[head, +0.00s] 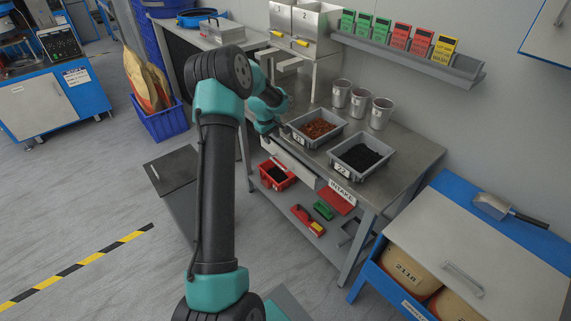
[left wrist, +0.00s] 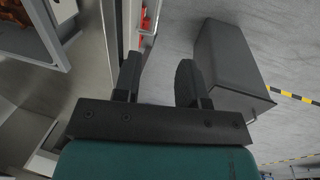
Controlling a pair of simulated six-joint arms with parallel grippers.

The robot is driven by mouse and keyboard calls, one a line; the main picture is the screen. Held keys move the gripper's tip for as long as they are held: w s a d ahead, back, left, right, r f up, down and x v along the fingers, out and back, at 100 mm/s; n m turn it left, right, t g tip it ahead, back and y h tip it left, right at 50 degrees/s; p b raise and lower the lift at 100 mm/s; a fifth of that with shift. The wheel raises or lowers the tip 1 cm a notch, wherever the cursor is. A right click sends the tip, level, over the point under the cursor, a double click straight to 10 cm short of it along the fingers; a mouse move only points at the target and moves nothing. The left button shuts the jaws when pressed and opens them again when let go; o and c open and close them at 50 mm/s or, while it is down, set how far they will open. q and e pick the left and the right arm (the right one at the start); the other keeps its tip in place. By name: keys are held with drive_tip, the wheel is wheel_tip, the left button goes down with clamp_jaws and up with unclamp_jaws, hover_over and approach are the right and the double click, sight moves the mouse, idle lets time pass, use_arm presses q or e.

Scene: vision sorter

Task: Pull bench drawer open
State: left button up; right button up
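The steel bench (head: 408,152) stands at the centre right in the head view. A thin metal handle (left wrist: 149,24) lies ahead of the fingertips, nearer the left finger. My right gripper is not in view.
Two grey trays, one of brown bits (head: 318,129) and one of black bits (head: 360,158), sit on the worktop with several metal cups (head: 359,102). A red bin (head: 277,176) stands on the lower shelf. A dark grey box (head: 177,172) stands on the floor to the left.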

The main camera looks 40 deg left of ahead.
sight(279, 165)
use_arm(q)
drive_tip(key=w+f, duration=0.1)
drive_tip(key=f, duration=0.4)
drive_tip(key=w+f, duration=0.1)
drive_tip(key=f, duration=0.5)
drive_tip(key=w+f, duration=0.1)
drive_tip(key=f, duration=0.5)
drive_tip(key=shift+w+d, duration=0.2)
drive_tip(key=shift+c, duration=0.5)
clamp_jaws()
